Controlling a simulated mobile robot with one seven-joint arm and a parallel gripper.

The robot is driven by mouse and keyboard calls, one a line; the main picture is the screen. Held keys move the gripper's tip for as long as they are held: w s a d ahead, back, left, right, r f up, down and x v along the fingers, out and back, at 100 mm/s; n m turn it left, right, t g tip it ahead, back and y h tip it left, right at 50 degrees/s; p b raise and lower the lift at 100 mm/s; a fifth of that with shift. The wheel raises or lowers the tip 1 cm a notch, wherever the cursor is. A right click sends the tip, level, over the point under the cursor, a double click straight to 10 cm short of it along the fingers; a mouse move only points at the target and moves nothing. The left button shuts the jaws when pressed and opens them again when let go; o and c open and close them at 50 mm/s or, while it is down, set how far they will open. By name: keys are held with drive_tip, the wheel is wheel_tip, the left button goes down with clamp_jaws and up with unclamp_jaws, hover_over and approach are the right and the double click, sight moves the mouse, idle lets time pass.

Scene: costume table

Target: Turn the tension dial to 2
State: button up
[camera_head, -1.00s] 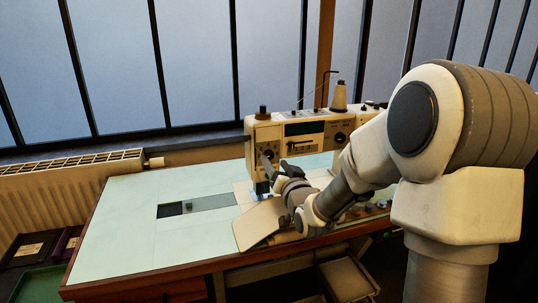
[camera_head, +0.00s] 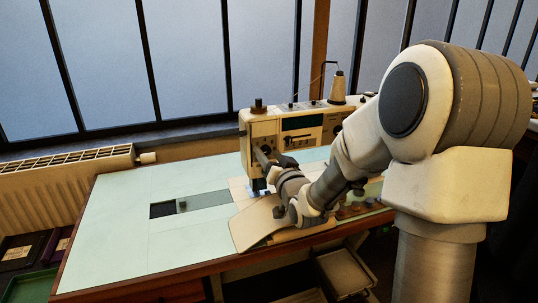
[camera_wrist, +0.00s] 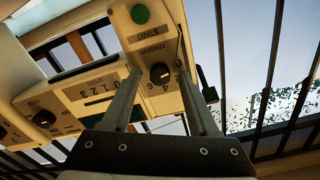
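The cream sewing machine (camera_head: 290,132) stands on the pale table. In the wrist view its tension dial (camera_wrist: 160,73) is a small black knob on the cream panel, beside the upside-down word TENSION. The figures 4 and 6 show near it; the dial's exact setting is too small to tell. My gripper (camera_wrist: 159,72) is open, with one finger to each side of the dial as seen in the wrist view. A gap shows on both sides, and I cannot tell how far the tips are from the panel. In the head view my gripper (camera_head: 264,158) hides the dial.
A green START button (camera_wrist: 140,14) sits close to the dial. Other black knobs (camera_wrist: 43,118) are on the machine's front. A thread spool (camera_head: 337,88) stands on top. The table (camera_head: 120,220) is clear at the left. A radiator (camera_head: 70,190) is along the wall.

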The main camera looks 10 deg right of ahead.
clamp_jaws()
drive_tip(key=shift+m, duration=0.4)
drive_tip(key=m, duration=0.4)
drive_tip(key=m+p, duration=0.1)
drive_tip(key=m, duration=0.3)
drive_tip(key=shift+r+m, duration=0.1)
drive_tip(key=shift+m, duration=0.3)
idle(0.3)
drive_tip(key=shift+o, duration=0.4)
unclamp_jaws()
